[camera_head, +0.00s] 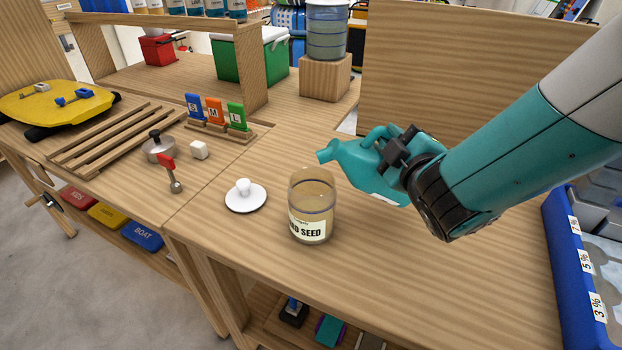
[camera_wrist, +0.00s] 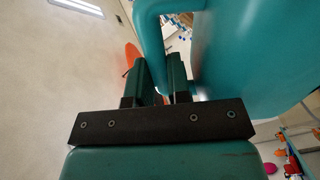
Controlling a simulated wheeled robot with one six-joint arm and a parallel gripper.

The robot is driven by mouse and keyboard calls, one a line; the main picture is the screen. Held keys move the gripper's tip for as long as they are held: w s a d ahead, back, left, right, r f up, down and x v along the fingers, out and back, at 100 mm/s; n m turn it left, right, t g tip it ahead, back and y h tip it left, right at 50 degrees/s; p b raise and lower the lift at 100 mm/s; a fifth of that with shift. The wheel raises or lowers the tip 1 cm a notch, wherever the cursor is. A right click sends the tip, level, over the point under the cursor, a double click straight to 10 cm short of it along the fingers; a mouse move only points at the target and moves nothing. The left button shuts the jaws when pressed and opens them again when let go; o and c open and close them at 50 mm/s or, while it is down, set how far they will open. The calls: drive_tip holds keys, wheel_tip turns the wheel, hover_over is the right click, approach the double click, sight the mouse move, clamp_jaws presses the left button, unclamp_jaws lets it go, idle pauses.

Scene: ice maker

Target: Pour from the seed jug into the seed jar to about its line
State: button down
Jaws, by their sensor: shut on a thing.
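The teal seed jug (camera_head: 372,168) is held above the table by my gripper (camera_head: 400,155), which is shut on its handle. The jug is tilted, with its spout pointing left toward the seed jar and a little higher than the jar's rim. In the wrist view the jug's body (camera_wrist: 250,50) fills the upper right, with the handle between my gripper's fingers (camera_wrist: 165,85). The clear seed jar (camera_head: 312,205) stands upright on the table, open, its label partly reading "SEED". A dark line shows around its upper part. I cannot tell how full it is, and no stream shows.
A white lid (camera_head: 245,197) with a knob lies left of the jar. Size cards (camera_head: 214,112), a small metal pot (camera_head: 159,148) and a red-handled lever (camera_head: 170,172) stand farther left. A blue bin (camera_head: 568,265) is at the right. The table's front right is clear.

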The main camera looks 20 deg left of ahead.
sight(379, 151)
drive_tip(key=shift+s+a+r+n+p, duration=0.25)
drive_tip(key=shift+a+r+n+p, duration=0.15)
drive_tip(key=shift+n, duration=0.5)
drive_tip(key=shift+s+a+r+n+p, duration=0.25)
drive_tip(key=shift+a+r+n, duration=0.15)
drive_tip(key=shift+n, duration=0.5)
idle(4.3)
drive_tip(key=shift+s+a+r+n+p, duration=0.15)
drive_tip(key=shift+a+r+n+p, duration=0.05)
drive_tip(key=shift+r+n+p, duration=0.4)
idle(1.3)
